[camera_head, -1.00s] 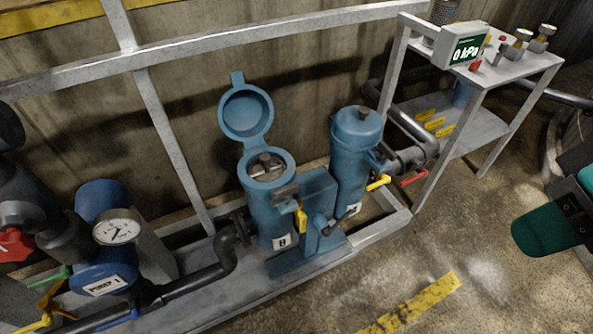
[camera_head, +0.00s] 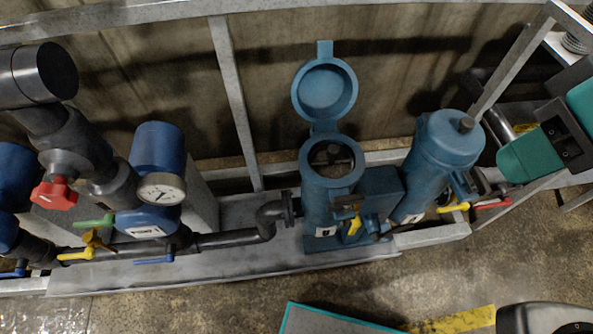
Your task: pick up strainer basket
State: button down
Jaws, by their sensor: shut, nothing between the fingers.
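The strainer basket (camera_head: 341,153) is inside the open blue strainer housing (camera_head: 320,196); only a dim grey part, perhaps its handle, shows through the round mouth. The housing's round lid (camera_head: 325,89) is swung up and back behind the mouth. My gripper (camera_head: 523,159) comes in from the right edge as a teal and black end, well right of the open housing. It is shut and empty. Its fingertips are hard to tell apart, and it covers part of the bench behind it.
A second blue housing (camera_head: 440,155), closed, stands between the open one and my gripper. Yellow handles (camera_head: 354,224) stick out in front. Pumps, a gauge (camera_head: 161,189) and dark pipes fill the left. A grey rail runs behind.

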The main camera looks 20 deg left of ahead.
aim_at(328, 161)
jog(key=u, duration=0.4)
jog(key=i, duration=0.4)
jog(key=u, duration=0.4)
jog(key=k, duration=1)
jog(key=u, duration=1.55)
jog(key=i, duration=0.95)
jog(key=z, duration=1.1)
